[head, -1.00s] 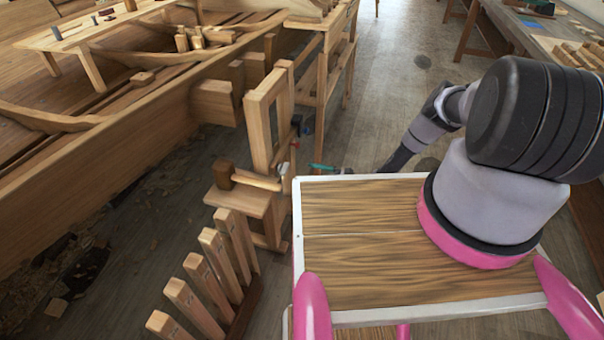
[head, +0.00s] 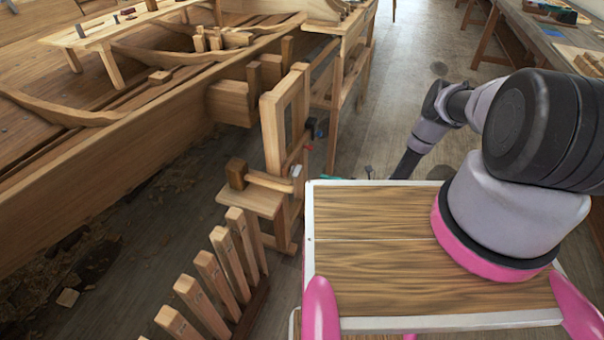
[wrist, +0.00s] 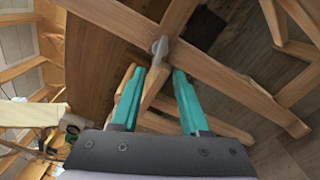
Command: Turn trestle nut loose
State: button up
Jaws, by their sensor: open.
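The trestle (head: 270,135) is a pale wooden upright frame beside the boat hull in the head view. In the wrist view its timbers (wrist: 225,75) cross above my gripper. A small grey metal piece (wrist: 160,46), which looks like the trestle nut, sits at the crossing. My gripper (wrist: 158,72) has teal fingers and is open. The nut lies just beyond the fingertips, roughly between them, and appears apart from both. A wooden bar runs behind the gap. In the head view my gripper is almost wholly hidden behind my wooden-topped body, so the nut cannot be made out there.
A wooden mallet (head: 237,173) lies on the trestle's low shelf. Several upright wooden pieces (head: 210,270) stand in a rack in front. The clinker hull (head: 110,165) fills the left. A workbench (head: 550,40) stands at far right.

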aim_at(295, 171)
jog(key=w+a+m, duration=0.2)
jog(key=w+a, duration=0.2)
jog(key=a, duration=0.6)
jog(key=shift+m, duration=0.3)
grip_shut()
